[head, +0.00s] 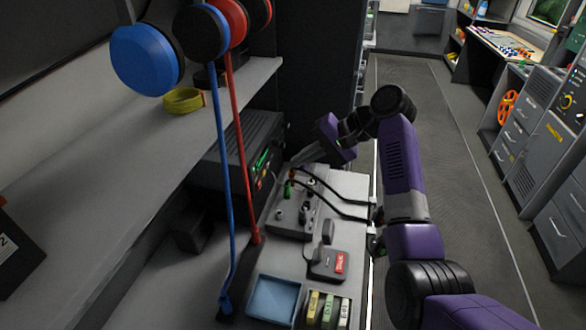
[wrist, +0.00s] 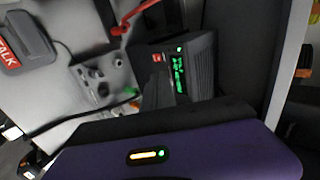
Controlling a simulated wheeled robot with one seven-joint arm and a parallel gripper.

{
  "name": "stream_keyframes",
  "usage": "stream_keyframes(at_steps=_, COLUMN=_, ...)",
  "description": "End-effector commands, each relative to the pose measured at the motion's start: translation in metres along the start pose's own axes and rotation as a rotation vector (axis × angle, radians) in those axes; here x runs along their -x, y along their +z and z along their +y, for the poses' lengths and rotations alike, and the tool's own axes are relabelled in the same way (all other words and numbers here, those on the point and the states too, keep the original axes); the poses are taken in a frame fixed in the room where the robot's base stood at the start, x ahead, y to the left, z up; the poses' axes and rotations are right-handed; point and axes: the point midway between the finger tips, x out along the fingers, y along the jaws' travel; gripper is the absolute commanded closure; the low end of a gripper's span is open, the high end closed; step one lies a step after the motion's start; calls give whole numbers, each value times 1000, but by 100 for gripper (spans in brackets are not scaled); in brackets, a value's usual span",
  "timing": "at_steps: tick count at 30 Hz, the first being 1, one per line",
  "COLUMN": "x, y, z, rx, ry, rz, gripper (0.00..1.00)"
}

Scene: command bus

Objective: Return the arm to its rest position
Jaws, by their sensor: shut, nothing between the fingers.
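My arm (head: 403,165), purple and black, reaches up from the lower right of the head view and bends left over the desk. My gripper (head: 298,162) points left and down, with its grey fingers shut and empty. It is just above the back end of the grey connector panel (head: 288,222), near the dark radio unit (head: 250,142). I cannot tell the exact gap below the fingertips. In the wrist view the purple gripper housing (wrist: 180,158) fills the bottom, and the radio's lit green display (wrist: 179,75) shows beyond it.
Black cables cross the desk's right edge. A device with a red TALK button (head: 340,262), a blue tray (head: 274,298) and several coloured cartridges stand at the front. The aisle floor (head: 455,150) at right is clear.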

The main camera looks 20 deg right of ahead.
Motion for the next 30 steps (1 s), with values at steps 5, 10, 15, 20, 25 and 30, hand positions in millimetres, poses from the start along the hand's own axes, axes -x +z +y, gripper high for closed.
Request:
stream_keyframes(at_steps=5, x=9, y=0, z=-2, rx=0, ry=0, rz=0, gripper=100)
stream_keyframes(at_steps=10, x=10, y=0, z=-2, rx=0, ry=0, rz=0, gripper=100)
stream_keyframes(at_steps=15, x=10, y=0, z=-2, rx=0, ry=0, rz=0, gripper=100)
stream_keyframes(at_steps=20, x=9, y=0, z=-2, rx=3, ry=1, rz=0, gripper=100)
stream_keyframes(at_steps=25, x=11, y=-20, z=-11, rx=45, ry=-34, rz=85, gripper=100)
stream_keyframes(at_steps=30, x=35, y=-64, z=-36, rx=145, ry=-89, rz=325, gripper=100)
